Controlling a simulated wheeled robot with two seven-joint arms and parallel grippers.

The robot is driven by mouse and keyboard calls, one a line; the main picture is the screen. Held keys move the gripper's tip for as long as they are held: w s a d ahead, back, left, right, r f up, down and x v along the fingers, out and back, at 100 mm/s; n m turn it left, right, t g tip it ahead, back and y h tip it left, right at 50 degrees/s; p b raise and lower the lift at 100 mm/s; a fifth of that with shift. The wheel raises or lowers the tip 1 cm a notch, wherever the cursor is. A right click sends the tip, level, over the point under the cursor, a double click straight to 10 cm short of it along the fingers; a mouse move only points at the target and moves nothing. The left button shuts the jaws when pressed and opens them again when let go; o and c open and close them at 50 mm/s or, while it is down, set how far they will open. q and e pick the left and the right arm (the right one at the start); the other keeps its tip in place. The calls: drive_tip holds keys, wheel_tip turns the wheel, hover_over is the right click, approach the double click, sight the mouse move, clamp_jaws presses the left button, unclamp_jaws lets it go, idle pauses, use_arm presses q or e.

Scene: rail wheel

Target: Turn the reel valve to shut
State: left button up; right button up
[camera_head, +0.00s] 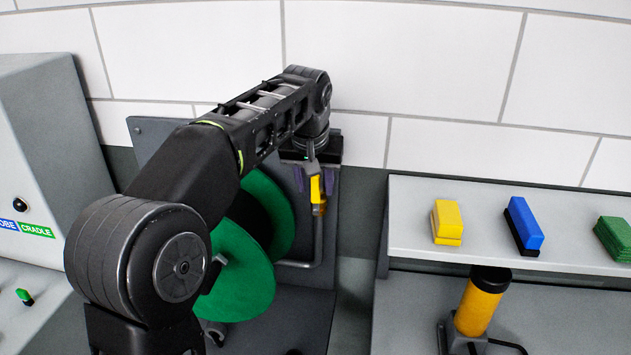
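The reel is a pair of green discs (243,278) on a dark grey stand, partly hidden by my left arm. A yellow valve handle (316,189) stands upright to the right of the discs, above a grey pipe. My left gripper (314,181) points down over the handle, with one purple-grey finger on each side of it. The fingers look apart, with a gap beside the handle; contact is too small to tell. The valve body is mostly hidden. My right gripper is out of view.
A grey shelf (410,243) at right holds yellow (447,222), blue (524,223) and green (614,238) blocks. A yellow-and-black cylinder (479,302) stands below it. A grey cabinet (50,140) is at left. A white tiled wall closes the back.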

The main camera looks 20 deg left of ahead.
use_arm(q)
drive_tip(key=shift+f, duration=0.1)
clamp_jaws()
idle(0.4)
idle(1.0)
